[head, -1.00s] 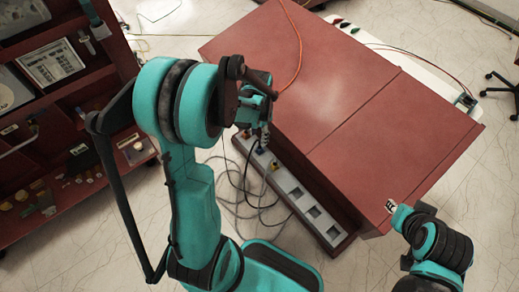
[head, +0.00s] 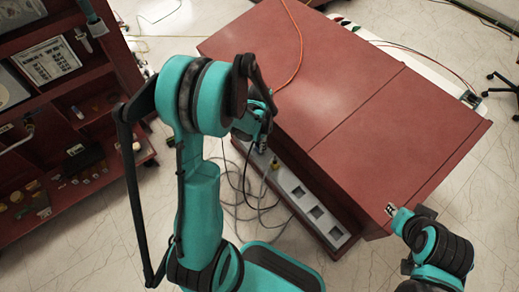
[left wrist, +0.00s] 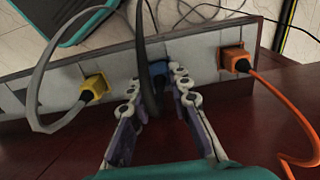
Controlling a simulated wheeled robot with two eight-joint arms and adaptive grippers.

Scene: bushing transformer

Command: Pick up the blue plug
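The blue plug (left wrist: 158,68) sits in the pale socket strip in the left wrist view, with a dark cable running from it toward the camera. My left gripper (left wrist: 156,84) has a finger on each side of the plug, with a visible gap between the fingertips; contact is not clear. In the head view, my left gripper (head: 261,140) is at the far end of the socket strip (head: 300,193) and hides the blue plug. My right gripper (head: 392,211) is beside the red cabinet's near right corner; its finger opening is too small to judge.
A yellow plug (left wrist: 95,86) and an orange plug (left wrist: 236,62) flank the blue one. The large red cabinet (head: 340,90) rises beside the strip. Loose cables (head: 240,198) lie on the floor. A red shelf (head: 100,120) stands at left.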

